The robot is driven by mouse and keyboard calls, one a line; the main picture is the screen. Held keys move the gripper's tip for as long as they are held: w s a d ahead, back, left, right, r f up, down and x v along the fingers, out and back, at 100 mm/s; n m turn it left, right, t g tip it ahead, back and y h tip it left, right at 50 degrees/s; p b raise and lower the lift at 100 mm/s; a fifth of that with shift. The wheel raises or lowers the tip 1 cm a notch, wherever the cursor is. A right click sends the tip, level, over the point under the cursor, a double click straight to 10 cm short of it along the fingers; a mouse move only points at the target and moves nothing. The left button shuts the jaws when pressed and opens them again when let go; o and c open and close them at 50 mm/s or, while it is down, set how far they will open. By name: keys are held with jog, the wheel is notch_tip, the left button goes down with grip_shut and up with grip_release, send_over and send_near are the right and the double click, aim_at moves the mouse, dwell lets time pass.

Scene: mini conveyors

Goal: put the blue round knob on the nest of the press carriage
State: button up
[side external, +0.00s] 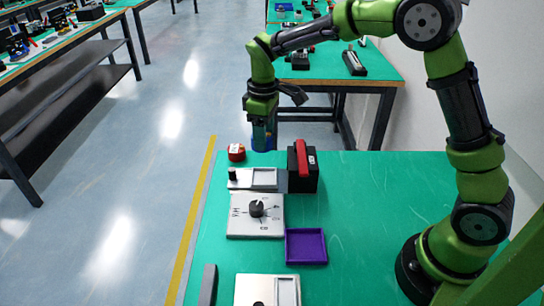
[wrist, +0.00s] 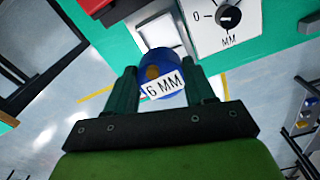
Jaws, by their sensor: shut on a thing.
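My gripper (side external: 264,138) is shut on the blue round knob (wrist: 152,62), which carries a white "6 MM" label and an orange-brown spot in the wrist view. In the side view the knob is mostly hidden between the fingers, held in the air above the far end of the green table. The silver press carriage (side external: 242,184), with a pale square nest (side external: 264,177), lies below and nearer the camera, beside the black press with a red handle (side external: 302,158). In the wrist view the nest (wrist: 158,35) shows just beyond the knob, partly covered by it.
A red round knob (side external: 236,152) sits left of the press, behind the carriage. A silver dial panel (side external: 240,228), a purple tray (side external: 306,261), a grey bar (side external: 208,284) and another silver panel (side external: 245,290) lie nearer the camera. The green table's right side (side external: 370,210) is clear.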

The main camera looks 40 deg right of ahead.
notch_tip(320, 180, down, 10)
jog(key=shift+s+f, duration=0.15)
jog(key=shift+f, duration=0.1)
jog(key=shift+f, duration=0.1)
jog(key=o, duration=1.1)
jog(key=shift+o, duration=0.2)
